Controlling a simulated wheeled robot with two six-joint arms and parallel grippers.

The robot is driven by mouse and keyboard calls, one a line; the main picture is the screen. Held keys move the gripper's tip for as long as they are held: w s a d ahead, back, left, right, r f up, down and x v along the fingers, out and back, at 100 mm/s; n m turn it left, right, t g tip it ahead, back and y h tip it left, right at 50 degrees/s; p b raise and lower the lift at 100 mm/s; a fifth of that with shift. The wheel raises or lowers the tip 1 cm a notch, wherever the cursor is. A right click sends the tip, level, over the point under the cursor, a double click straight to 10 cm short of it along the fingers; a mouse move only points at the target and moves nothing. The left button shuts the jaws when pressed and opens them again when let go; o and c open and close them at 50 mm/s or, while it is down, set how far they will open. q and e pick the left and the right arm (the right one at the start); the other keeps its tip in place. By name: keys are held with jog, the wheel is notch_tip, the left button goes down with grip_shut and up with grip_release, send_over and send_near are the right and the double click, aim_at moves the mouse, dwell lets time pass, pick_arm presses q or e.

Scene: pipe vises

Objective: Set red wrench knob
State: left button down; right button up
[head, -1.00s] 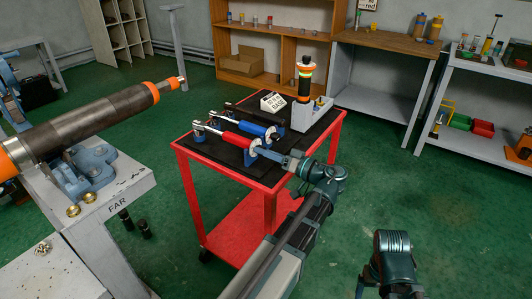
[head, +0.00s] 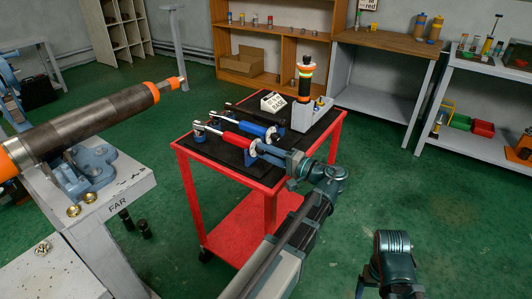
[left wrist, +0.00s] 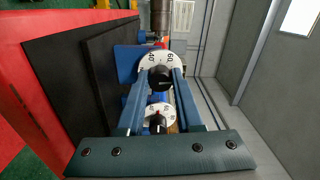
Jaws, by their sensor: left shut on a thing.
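The red wrench (head: 237,141) lies on the black mat of the red cart, with a white dial at its right end. My left gripper (head: 260,148) reaches that end from the right, its fingers at the dial. In the left wrist view, the two blue-grey fingers (left wrist: 161,76) are on either side of a black knob (left wrist: 160,79) on a white dial (left wrist: 150,61) marked 40 and 60, and are shut on it. The exact pointer reading cannot be made out. My right gripper is not in view; only part of my right arm shows at the lower right.
A blue wrench (head: 256,129) and a black one (head: 246,111) lie behind the red one. A second dial (left wrist: 158,112) sits close by the fingers. A grey stand (head: 308,117) and a small sign (head: 273,101) are at the cart's back. A big pipe (head: 95,125) is left.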

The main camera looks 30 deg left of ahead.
pick_arm(q)
jog(key=shift+m, duration=0.6)
jog(key=c, duration=0.5)
grip_release()
jog(key=shift+c, duration=0.2)
jog(key=shift+d, duration=0.1)
jog(key=s+d, duration=0.1)
jog(key=d, duration=1.2)
jog(key=shift+d, duration=0.35)
